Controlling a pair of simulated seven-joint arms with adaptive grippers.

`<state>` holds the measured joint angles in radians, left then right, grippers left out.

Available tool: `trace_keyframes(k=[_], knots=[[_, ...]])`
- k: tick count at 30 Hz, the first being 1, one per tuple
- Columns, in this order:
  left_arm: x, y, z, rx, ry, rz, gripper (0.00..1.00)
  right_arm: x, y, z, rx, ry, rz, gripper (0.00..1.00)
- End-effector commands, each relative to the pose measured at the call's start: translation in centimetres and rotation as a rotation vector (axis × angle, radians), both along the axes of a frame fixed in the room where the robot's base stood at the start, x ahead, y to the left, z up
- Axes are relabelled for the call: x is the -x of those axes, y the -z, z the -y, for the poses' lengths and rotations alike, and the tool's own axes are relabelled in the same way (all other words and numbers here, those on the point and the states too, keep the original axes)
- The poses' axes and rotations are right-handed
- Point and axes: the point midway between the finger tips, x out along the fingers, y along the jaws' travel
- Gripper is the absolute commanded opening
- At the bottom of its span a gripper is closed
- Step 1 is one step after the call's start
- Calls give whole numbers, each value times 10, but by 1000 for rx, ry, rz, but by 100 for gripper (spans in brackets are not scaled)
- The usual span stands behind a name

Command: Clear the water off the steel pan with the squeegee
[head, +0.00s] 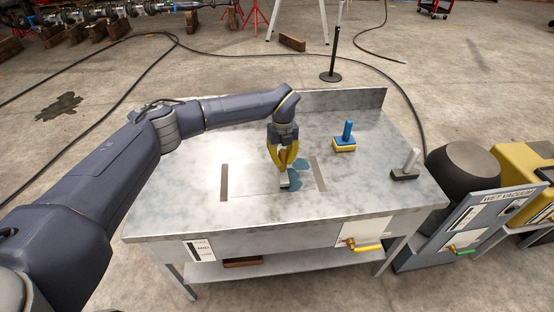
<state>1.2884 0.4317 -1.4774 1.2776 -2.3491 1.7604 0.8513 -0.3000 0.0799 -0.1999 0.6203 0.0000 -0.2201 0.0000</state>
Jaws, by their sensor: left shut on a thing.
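The steel pan (180,200) is the pale grey table top, with a raised back edge. Teal water patches (296,185) lie near its middle, beside and below my left gripper. My left gripper (286,166), with yellow fingers, points down over the pan and is shut on a small grey tool, which I take to be the squeegee (285,184). Its lower end is at or just above the pan by the water; contact is unclear. The fingers hide its upper part. My right gripper is not in view.
A blue-handled yellow block (344,142) and a grey-handled dark block (406,170) stand on the right of the pan. Dark strips (224,182) (318,174) lie on either side of the water. A wet vacuum (465,190) stands right of the table. The pan's left side is clear.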

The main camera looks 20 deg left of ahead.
Motion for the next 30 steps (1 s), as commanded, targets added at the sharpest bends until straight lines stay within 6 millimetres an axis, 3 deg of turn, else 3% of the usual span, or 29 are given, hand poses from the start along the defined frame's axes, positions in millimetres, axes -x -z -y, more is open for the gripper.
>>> trace_keyframes(k=[30], knots=[[-25, -1, 64, 0, 1, 0, 0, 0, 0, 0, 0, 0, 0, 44]])
